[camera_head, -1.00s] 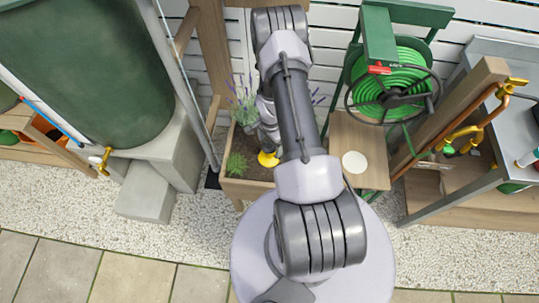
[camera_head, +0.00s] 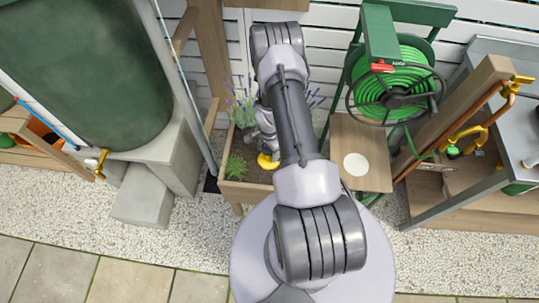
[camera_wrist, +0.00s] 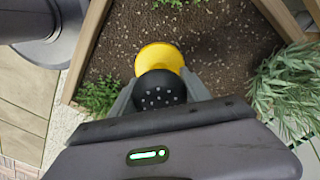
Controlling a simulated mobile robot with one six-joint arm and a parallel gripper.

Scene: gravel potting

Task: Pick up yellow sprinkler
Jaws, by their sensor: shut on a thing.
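The yellow sprinkler (camera_wrist: 160,57) has a round yellow disc and a black, dotted dome-shaped head. It is over the dark soil of the wooden planter box (camera_wrist: 95,32) in the wrist view. My gripper (camera_wrist: 160,92) is shut on it, with one grey finger on each side of the black head. In the head view, the sprinkler's yellow disc (camera_head: 267,161) shows beside my arm, inside the planter. My arm hides much of my gripper there. I cannot tell whether the sprinkler touches the soil.
Green plants (camera_wrist: 98,95) and a grey-leaved bush (camera_wrist: 288,82) grow near the gripper. A green hose reel (camera_head: 398,90) and a wooden stand with a pale disc (camera_head: 356,164) are to the right. A large green barrel (camera_head: 85,70) stands left.

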